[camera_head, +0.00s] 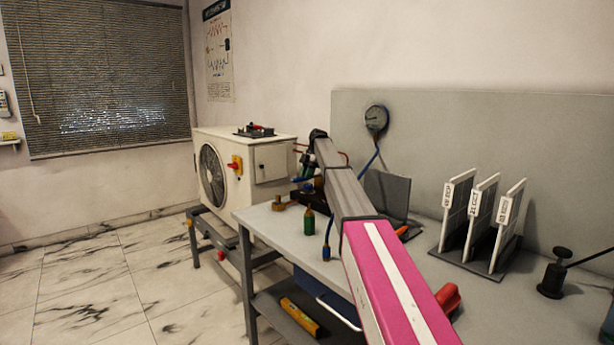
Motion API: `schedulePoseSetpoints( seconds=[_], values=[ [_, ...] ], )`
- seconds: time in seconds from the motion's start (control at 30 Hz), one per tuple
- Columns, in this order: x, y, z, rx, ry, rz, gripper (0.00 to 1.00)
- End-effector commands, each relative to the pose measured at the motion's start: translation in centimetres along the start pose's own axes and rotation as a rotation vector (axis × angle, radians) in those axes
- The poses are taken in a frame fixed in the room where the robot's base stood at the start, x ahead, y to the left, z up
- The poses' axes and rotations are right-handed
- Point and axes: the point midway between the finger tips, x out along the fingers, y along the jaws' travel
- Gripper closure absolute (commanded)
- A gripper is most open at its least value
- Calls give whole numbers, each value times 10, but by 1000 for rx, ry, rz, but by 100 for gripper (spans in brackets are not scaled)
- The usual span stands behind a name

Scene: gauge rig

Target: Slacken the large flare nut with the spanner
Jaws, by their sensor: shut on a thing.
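My arm reaches from the lower right towards the outdoor unit (235,172), and its dark far end is beside the unit's right side. My gripper's fingers cannot be made out; the arm covers that spot. Small copper-coloured pipe pieces (300,148) show between the unit and my arm. The large flare nut cannot be picked out there. No spanner can be made out, so I cannot tell where it is or whether it touches the nut.
The grey bench (262,222) carries a green bottle (309,221), a small brass piece (278,203) and a rack of white panels (480,225). A round gauge (376,118) with a blue hose is at the back panel. A yellow level (300,317) lies on the lower shelf. The floor at left is clear.

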Motion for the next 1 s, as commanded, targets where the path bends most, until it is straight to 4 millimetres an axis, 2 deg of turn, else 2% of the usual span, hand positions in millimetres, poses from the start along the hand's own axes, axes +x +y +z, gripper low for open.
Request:
schedulePoseSetpoints(
  seconds=[1.0],
  values=[
    [12, 0, -30, -1, 0, 0, 100]
  ],
)
